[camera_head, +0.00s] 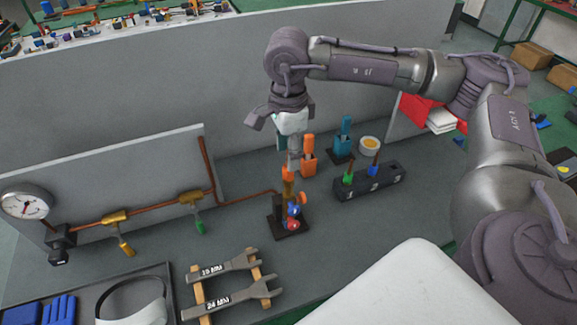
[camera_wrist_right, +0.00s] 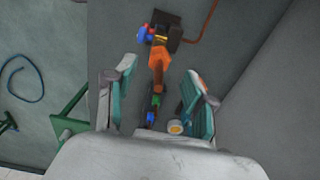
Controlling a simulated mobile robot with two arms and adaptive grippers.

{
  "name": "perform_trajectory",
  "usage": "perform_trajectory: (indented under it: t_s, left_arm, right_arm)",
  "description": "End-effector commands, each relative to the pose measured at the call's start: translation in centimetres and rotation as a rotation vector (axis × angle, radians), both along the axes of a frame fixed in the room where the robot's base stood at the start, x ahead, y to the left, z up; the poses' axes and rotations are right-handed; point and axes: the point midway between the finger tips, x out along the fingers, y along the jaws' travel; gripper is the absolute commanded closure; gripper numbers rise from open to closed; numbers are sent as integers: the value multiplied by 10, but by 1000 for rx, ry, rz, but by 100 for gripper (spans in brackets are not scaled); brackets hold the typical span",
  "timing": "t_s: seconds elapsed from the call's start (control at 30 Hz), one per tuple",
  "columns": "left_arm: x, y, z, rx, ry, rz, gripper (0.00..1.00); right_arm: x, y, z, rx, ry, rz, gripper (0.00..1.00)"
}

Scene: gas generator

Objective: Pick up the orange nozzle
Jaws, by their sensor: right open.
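An orange upright part (camera_head: 288,174), which looks like the orange nozzle, stands on a small dark stand (camera_head: 281,228) with blue and red knobs. In the right wrist view the orange part (camera_wrist_right: 159,61) lies between and ahead of the fingers. My right gripper (camera_head: 293,158) points down just above it in the head view, open and empty. In the wrist view the open fingers (camera_wrist_right: 158,95) have teal inner pads. I cannot tell whether they touch anything. My left gripper is not in view.
An orange holder (camera_head: 308,163) and a blue holder (camera_head: 343,143) stand behind. A black rack (camera_head: 369,187) holds green and blue nozzles to the right. Copper piping (camera_head: 155,228) with valves runs left. Two wrenches (camera_head: 230,300) lie in front. A grey wall closes the back.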

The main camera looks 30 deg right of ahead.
Motion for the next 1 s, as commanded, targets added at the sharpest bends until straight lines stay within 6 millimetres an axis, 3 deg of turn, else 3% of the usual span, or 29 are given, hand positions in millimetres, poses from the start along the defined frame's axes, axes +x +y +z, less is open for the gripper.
perform_trajectory:
  t_s: [0.27,0.43,0.67,1.0]
  left_arm:
    - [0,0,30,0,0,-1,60]
    - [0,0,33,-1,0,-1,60]
    - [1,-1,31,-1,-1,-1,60]
    - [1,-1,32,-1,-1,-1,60]
  right_arm:
    - [-3,-2,-30,-1,5,1,46]
    - [-2,-2,-51,-1,2,-1,46]
    - [-1,-2,-54,0,0,-1,46]
    - [-1,-2,-53,1,0,0,100]
